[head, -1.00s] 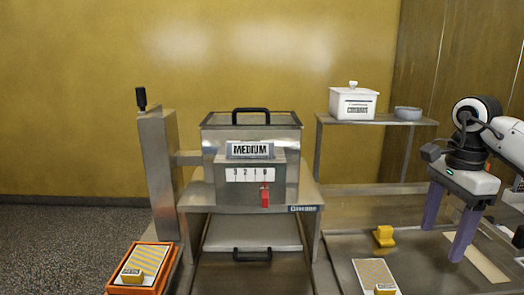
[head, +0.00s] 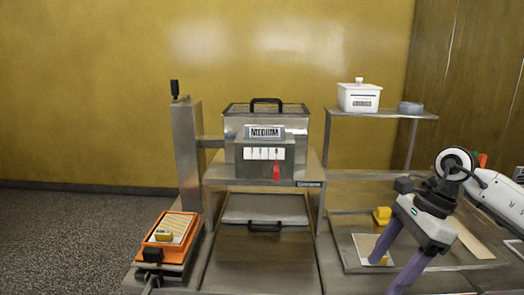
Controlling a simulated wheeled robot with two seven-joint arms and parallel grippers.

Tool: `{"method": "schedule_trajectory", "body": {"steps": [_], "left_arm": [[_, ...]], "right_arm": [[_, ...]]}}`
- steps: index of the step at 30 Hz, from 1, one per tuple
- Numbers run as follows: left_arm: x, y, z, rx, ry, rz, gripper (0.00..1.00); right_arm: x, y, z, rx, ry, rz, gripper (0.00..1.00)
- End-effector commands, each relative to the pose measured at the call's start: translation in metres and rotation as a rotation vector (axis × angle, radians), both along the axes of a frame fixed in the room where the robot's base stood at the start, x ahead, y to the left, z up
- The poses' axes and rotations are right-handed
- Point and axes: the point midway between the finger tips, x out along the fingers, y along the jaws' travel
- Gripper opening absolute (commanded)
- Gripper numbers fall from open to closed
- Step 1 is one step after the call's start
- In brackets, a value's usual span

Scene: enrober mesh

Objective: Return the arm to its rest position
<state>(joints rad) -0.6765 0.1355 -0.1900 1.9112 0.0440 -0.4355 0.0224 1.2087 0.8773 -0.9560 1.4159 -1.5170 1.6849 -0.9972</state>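My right gripper (head: 385,277) is at the lower right, its two purple fingers spread apart with nothing seen between them. It hangs in front of the right-hand tray, and its fingers cover part of a pale card (head: 362,242) there. Whether the fingers touch anything cannot be told. My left gripper is not in view.
A steel machine (head: 236,158) marked MEDIUM with a red tab (head: 276,173) stands mid-bench. An orange tray (head: 148,240) is left. A yellow block (head: 382,213) is behind my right gripper. A white lidded box (head: 344,98) and grey dish (head: 411,108) sit on the shelf.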

Motion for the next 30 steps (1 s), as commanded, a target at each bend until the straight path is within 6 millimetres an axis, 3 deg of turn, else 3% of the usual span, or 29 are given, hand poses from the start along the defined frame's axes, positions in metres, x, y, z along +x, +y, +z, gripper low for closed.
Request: {"method": "schedule_trajectory", "body": {"steps": [5,6,9,13,16,20,23,26,27,30], "left_arm": [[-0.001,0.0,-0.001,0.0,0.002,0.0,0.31],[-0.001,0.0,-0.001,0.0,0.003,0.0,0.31],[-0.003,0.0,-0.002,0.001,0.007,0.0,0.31],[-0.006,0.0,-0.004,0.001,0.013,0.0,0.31],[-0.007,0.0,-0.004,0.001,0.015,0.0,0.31],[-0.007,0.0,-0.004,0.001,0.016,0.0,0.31],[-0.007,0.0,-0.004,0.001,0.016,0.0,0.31],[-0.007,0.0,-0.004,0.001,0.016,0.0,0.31],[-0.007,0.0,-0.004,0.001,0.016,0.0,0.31],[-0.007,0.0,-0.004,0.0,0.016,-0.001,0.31]], "right_arm": [[-0.015,0.1,-0.034,0.311,0.082,-0.048,0.65],[-0.022,0.13,-0.039,0.416,0.122,-0.08,0.65],[-0.039,0.2,-0.037,0.713,0.261,-0.215,0.65],[-0.047,0.253,-0.021,1.072,0.506,-0.476,0.65],[-0.041,0.264,-0.015,1.315,0.733,-0.732,0.65],[-0.026,0.246,-0.035,1.574,1.058,-1.138,0.65],[-0.023,0.216,-0.078,1.717,1.32,-1.501,0.65],[-0.037,0.182,-0.138,1.803,1.565,-1.879,0.65],[-0.046,0.17,-0.162,-1.777,-1.609,1.973,0.65],[-0.083,0.145,-0.22,-1.447,-1.452,1.876,0.65]]}}
